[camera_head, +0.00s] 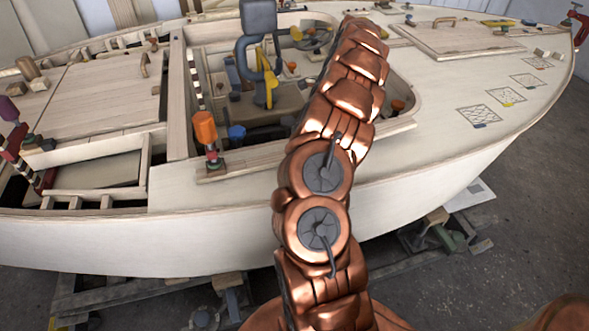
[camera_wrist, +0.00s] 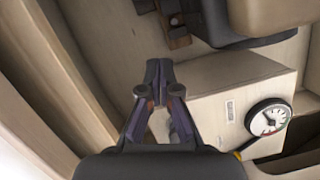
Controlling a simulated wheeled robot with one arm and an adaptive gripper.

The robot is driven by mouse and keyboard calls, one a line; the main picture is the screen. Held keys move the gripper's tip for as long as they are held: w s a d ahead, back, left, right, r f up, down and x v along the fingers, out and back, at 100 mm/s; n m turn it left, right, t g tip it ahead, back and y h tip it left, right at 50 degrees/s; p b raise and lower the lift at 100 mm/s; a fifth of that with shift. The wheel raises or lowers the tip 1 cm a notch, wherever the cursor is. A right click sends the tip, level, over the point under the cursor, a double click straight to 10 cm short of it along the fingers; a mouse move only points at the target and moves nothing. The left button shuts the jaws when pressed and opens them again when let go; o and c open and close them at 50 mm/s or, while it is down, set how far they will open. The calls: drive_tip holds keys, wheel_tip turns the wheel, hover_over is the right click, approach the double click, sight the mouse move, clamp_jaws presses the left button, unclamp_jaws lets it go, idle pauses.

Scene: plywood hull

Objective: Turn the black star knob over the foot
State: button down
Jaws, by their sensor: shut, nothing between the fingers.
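I cannot make out the black star knob or the foot in either view. My gripper (camera_wrist: 158,72) is shut and empty in the wrist view. Its dark fingertips meet in front of a pale plywood surface inside the hull. In the head view my copper arm reaches over the hull's side into the cockpit, and my gripper is hidden there.
Brown blocks (camera_wrist: 172,25) lie ahead. The hull (camera_head: 200,235) has an orange-handled clamp (camera_head: 205,130) on its cockpit edge.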

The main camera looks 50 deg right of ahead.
drive_tip(key=b+x, duration=0.3)
drive_tip(key=x, duration=0.3)
drive_tip(key=d+b+x, duration=0.1)
drive_tip(key=b+x, duration=0.3)
drive_tip(key=x, duration=0.3)
drive_tip(key=s+b+x, duration=0.1)
drive_tip(key=b+x, duration=0.2)
drive_tip(key=x, duration=0.4)
drive_tip(key=shift+d+f, duration=0.4)
drive_tip(key=w+a, duration=0.1)
drive_tip(key=w+a+b, duration=0.1)
drive_tip(key=shift+w+a+f, duration=0.15)
drive_tip(key=shift+w, duration=0.1)
drive_tip(key=shift+w+a, duration=0.25)
drive_tip(key=shift+w, duration=0.05)
